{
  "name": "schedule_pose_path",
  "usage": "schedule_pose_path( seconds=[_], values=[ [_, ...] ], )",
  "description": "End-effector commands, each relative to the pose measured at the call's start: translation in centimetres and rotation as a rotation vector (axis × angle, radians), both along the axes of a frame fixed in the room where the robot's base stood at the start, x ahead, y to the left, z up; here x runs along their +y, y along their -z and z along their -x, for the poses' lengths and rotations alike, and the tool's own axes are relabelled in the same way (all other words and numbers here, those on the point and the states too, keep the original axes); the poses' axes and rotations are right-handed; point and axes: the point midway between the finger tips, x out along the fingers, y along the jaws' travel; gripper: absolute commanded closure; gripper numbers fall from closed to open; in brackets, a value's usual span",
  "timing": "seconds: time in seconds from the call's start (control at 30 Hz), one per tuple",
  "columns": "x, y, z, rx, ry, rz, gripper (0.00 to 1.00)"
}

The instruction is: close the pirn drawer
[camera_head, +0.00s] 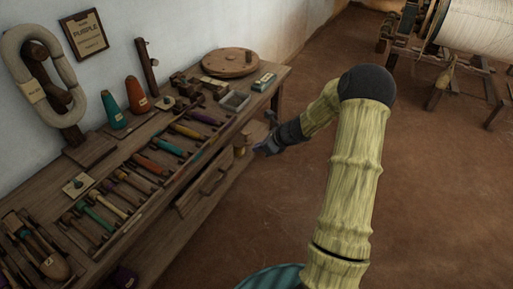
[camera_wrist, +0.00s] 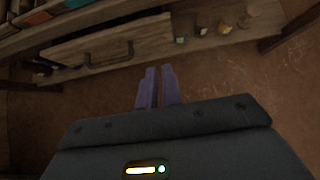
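The pirn drawer (camera_head: 205,183) is a brown wooden drawer under the bench top, with a dark bar handle (camera_head: 213,181) on its front. Its front appears to stand out a little from the bench; how far is hard to tell. The drawer (camera_wrist: 135,39) also shows at upper left in the wrist view, with its handle (camera_wrist: 108,62) along the lower edge. My gripper (camera_head: 264,149) is in front of the bench, to the right of the drawer and apart from it. In the wrist view its two purple fingers (camera_wrist: 158,70) are nearly together, with only a thin gap and nothing between them.
The bench top holds rows of coloured pirns (camera_head: 165,146), two cones (camera_head: 137,95), a round wooden disc (camera_head: 230,62) and a grey tray (camera_head: 234,101). Small items (camera_wrist: 203,31) sit on a lower shelf right of the drawer. The earthen floor (camera_head: 420,190) is open; a loom (camera_head: 470,40) stands behind.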

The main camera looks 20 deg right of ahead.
Motion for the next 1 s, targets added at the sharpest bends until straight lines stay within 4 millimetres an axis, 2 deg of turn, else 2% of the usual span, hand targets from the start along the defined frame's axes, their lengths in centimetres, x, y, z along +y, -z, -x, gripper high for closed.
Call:
schedule_pose_path(
  seconds=[0.03, 0.1, 0.17, 0.27, 0.4, 0.6, 0.8, 1.0],
  values=[
    [-0.1, 0.2, 0.1, 0.002, -0.001, 0.002, 0.82],
    [-0.3, 0.9, 0.6, 0.011, -0.014, 0.012, 0.70],
    [-0.4, 1.9, 1.4, 0.024, -0.038, 0.028, 0.70],
    [-0.8, 4.5, 3.4, 0.053, -0.105, 0.074, 0.70],
    [-1.4, 8.8, 6.9, 0.076, -0.242, 0.155, 0.70],
    [-1.7, 13.6, 11.2, 0.038, -0.444, 0.262, 0.70],
    [-1.4, 16.8, 13.9, -0.086, -0.618, 0.352, 0.70],
    [0.1, 18.3, 15.1, -0.292, -0.755, 0.438, 0.70]
  ],
)
